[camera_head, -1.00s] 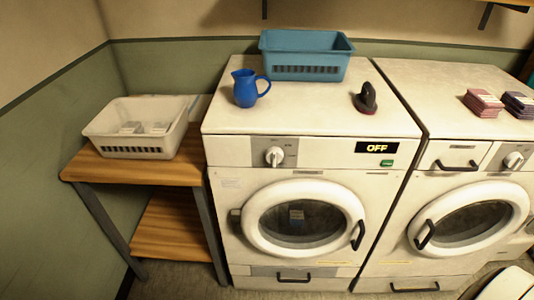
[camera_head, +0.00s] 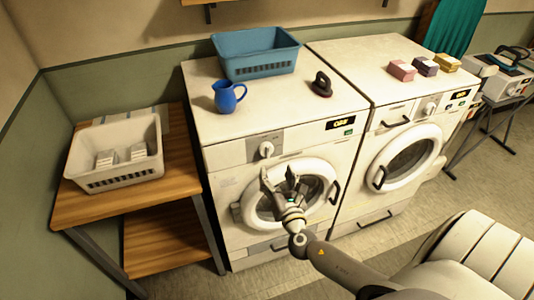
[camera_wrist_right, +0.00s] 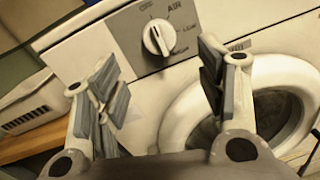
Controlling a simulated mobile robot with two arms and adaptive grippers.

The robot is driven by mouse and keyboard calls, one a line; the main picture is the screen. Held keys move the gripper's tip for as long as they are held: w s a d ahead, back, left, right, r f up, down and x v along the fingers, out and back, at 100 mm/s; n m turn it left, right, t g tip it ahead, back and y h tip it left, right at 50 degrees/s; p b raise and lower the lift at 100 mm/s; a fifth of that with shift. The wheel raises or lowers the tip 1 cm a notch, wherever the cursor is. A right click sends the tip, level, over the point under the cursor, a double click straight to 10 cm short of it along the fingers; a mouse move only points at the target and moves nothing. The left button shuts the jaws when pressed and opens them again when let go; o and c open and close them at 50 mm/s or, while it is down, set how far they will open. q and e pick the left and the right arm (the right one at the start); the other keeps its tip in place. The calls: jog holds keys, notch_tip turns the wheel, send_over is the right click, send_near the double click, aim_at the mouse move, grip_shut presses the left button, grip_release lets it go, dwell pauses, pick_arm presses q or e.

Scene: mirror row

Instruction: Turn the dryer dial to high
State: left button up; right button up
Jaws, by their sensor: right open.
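The dryer (camera_head: 228,180) is the white machine on the left of the row. Its white dial (camera_head: 266,149) sits on a grey panel at the upper left of its front, and a black display (camera_head: 340,124) on it appears to read OFF. In the right wrist view the dial (camera_wrist_right: 158,38) is ahead of my fingers, with printed labels around it, AIR among them. My right gripper (camera_head: 280,181) is open and empty in front of the dryer door, just below the dial and apart from it. Its spread fingers frame the wrist view (camera_wrist_right: 160,78). My left gripper is out of view.
A blue jug (camera_head: 228,97), a blue basket (camera_head: 262,71) and a dark-handled object (camera_head: 322,84) stand on the dryer. A white basket (camera_head: 120,176) is on the wooden table at left. A second machine (camera_head: 385,125) adjoins the dryer at right.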

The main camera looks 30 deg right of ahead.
aim_at(268, 154)
jog(key=p+x, duration=0.1)
jog(key=x, duration=0.7)
jog(key=shift+w, duration=0.15)
jog(key=shift+w+d+f, duration=0.1)
jog(key=shift+w+d, duration=0.1)
jog(key=shift+w, duration=0.35)
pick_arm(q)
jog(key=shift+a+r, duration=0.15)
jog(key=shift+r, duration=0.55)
pick_arm(e)
jog(key=shift+c, duration=1.4)
jog(key=c, duration=0.8)
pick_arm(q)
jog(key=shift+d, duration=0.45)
pick_arm(e)
jog(key=shift+o, duration=0.2)
